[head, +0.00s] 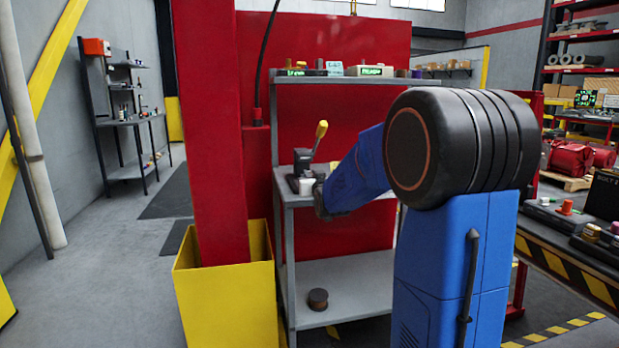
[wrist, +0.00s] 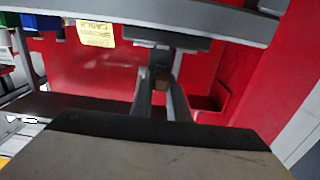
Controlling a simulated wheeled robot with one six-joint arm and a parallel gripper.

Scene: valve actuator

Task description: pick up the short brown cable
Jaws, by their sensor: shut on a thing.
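A yellow tag (wrist: 96,33) to the left reads "brown cable" upside down. In the head view, my gripper (head: 322,203) is at the grey shelf's middle level, mostly hidden by my blue arm. The cable cannot be made out there.
The grey shelf unit (head: 340,275) stands before a red panel (head: 345,40). A dark brown spool (head: 317,299) lies on the bottom level. A red post in a yellow base (head: 225,300) stands close at left.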

